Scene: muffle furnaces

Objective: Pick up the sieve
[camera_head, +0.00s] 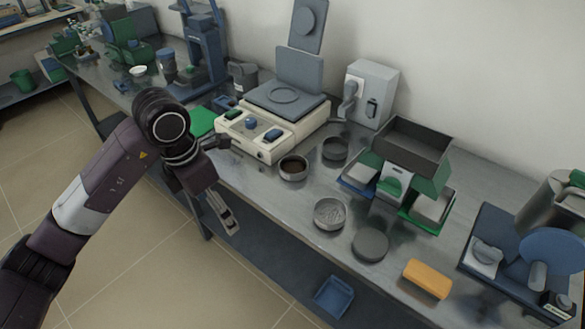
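Several round metal dishes stand on the bench. The one with a pale, speckled mesh-like inside looks like the sieve (331,213), near the front edge. A flat grey round piece (370,245) lies just to its right. A round dish with dark brown contents (293,167) and another grey round dish (335,148) stand farther back. My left gripper (236,190) is to the left of the sieve, at the bench's front edge. Its two fingers look spread apart, with nothing between them. It does not touch the sieve. My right gripper is out of view.
A beige balance-like device (270,130) stands behind my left gripper. A dark open box (411,148) stands over coloured trays behind the sieve. A yellow-orange block (427,279) lies to the right. A blue bin (333,296) sits below the bench edge.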

